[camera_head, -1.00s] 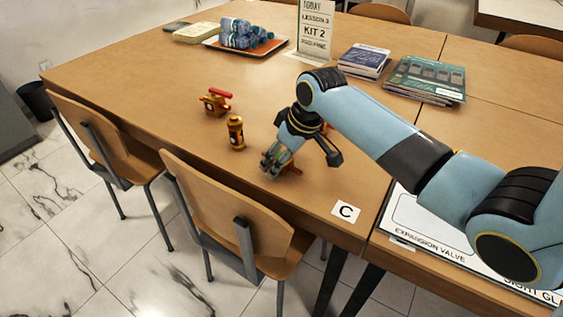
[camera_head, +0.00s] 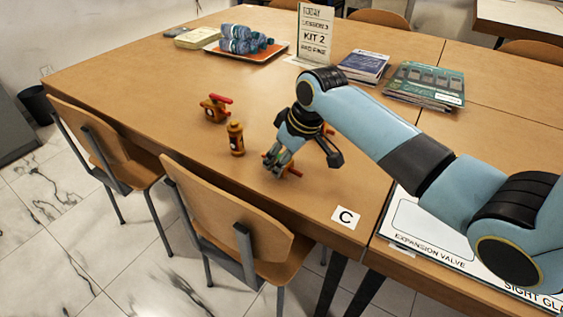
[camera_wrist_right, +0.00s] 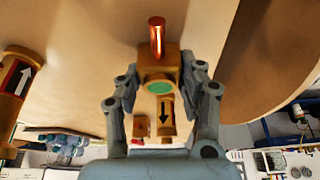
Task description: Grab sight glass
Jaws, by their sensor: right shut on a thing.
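My right gripper (camera_head: 277,163) is low over the near part of the table, and its fingers are shut on the sight glass. In the right wrist view the sight glass (camera_wrist_right: 159,64) is a brass block with a round green window and a copper tube, held between the two fingers (camera_wrist_right: 160,88). In the head view the fingers mostly hide it; a copper end (camera_head: 295,172) shows beside them. I cannot tell whether it touches the table. My left gripper is not in view.
A brass cylinder (camera_head: 236,140) stands just left of the gripper. A brass valve with a red handle (camera_head: 215,108) lies farther back. A C card (camera_head: 346,217) and a labelled board (camera_head: 425,235) are to the right. Chairs (camera_head: 235,215) line the near edge.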

